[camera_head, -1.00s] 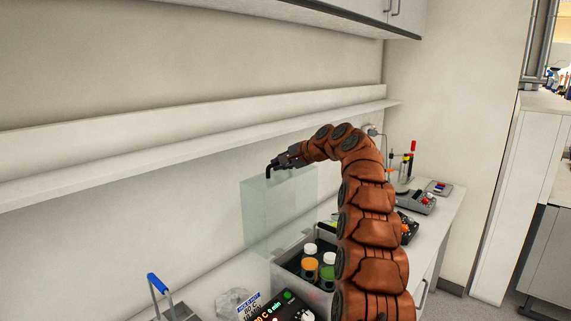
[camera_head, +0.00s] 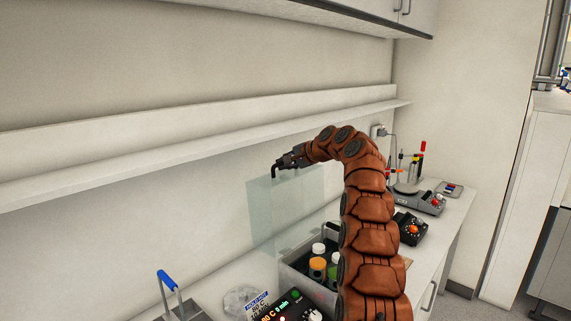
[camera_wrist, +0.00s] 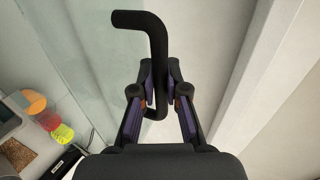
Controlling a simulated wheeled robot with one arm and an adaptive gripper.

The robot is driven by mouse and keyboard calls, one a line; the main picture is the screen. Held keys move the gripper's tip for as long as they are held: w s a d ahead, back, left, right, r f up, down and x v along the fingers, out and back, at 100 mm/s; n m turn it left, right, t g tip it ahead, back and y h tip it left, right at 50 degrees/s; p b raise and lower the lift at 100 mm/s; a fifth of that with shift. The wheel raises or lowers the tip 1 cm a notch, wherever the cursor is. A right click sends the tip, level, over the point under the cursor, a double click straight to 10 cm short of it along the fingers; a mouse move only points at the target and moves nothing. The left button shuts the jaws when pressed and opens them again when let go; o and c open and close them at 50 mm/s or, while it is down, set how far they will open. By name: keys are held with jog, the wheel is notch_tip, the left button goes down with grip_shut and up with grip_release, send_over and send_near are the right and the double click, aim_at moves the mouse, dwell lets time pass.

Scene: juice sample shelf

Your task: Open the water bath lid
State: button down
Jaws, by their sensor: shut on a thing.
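The water bath (camera_head: 297,272) stands on the bench with its lid raised. The lid (camera_head: 285,215) is a clear, bluish panel standing roughly upright at the bath's back, near the wall. My gripper (camera_head: 279,165) is at the lid's top edge, shut on the black bent handle. In the wrist view the handle (camera_wrist: 158,60) runs between the two fingers of my gripper (camera_wrist: 160,98), its free end bending to the left. Bottles with orange (camera_head: 317,266) and green contents and white caps sit in the open bath, partly hidden by my arm.
A wall shelf (camera_head: 200,150) runs just above my gripper, with cabinets higher up. A control panel (camera_head: 290,308) and a blue-handled rack (camera_head: 168,279) are at the front. Instruments (camera_head: 415,200) stand on the bench at the right.

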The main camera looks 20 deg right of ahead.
jog(key=c, duration=1.6)
grip_release()
jog(key=shift+w+a+r, duration=0.1)
jog(key=shift+a+r, duration=0.1)
jog(key=shift+r, duration=0.05)
jog(key=shift+c, duration=0.2)
jog(key=shift+o, duration=0.8)
jog(key=shift+w+a+f, duration=0.1)
jog(key=shift+w+f, duration=0.1)
jog(key=shift+o, duration=1.5)
jog(key=shift+s+d, duration=0.1)
jog(key=shift+d, duration=0.1)
jog(key=v, duration=1.2)
jog(key=shift+f, duration=0.1)
